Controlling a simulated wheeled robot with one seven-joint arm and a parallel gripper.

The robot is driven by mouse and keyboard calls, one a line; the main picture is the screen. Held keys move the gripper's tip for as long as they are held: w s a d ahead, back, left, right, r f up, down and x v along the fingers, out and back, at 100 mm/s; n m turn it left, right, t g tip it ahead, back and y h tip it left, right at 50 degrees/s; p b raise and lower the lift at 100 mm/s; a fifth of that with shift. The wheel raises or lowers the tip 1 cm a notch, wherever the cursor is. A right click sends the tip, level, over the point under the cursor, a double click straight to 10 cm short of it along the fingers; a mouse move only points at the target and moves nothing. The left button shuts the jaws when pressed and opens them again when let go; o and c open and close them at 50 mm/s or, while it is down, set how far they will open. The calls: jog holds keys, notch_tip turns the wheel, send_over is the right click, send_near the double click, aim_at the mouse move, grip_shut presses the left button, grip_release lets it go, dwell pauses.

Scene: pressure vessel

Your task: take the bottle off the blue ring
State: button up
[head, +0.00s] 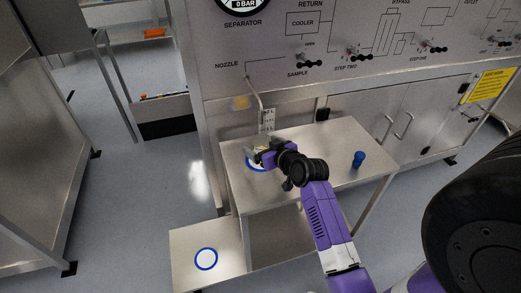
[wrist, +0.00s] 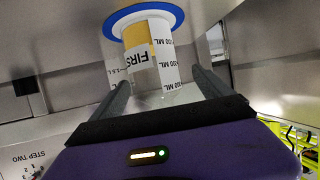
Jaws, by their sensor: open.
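The bottle (wrist: 137,50) has a yellow and white label reading "FIRST" and a millilitre scale. In the wrist view, which is upside down, it stands on the blue ring (wrist: 116,22). My gripper (wrist: 161,80) is open, with one finger to each side of the bottle's line and no clear contact. In the head view my gripper (head: 255,152) is over the blue ring (head: 250,166) at the table's left end and hides most of the bottle.
The ring lies on a steel table (head: 325,143) in front of the separator panel (head: 270,60). A nozzle pipe (head: 256,91) comes down behind my gripper. A small blue object (head: 359,160) stands at the table's right. A second blue ring (head: 206,259) lies empty on a lower platform (head: 190,240).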

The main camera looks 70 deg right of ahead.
jog(key=x, duration=0.5)
jog(key=shift+s+d+f, duration=0.15)
jog(key=shift+s, duration=0.1)
jog(key=c, duration=1.5)
jog(key=shift+c, duration=0.3)
jog(key=shift+p, duration=0.45)
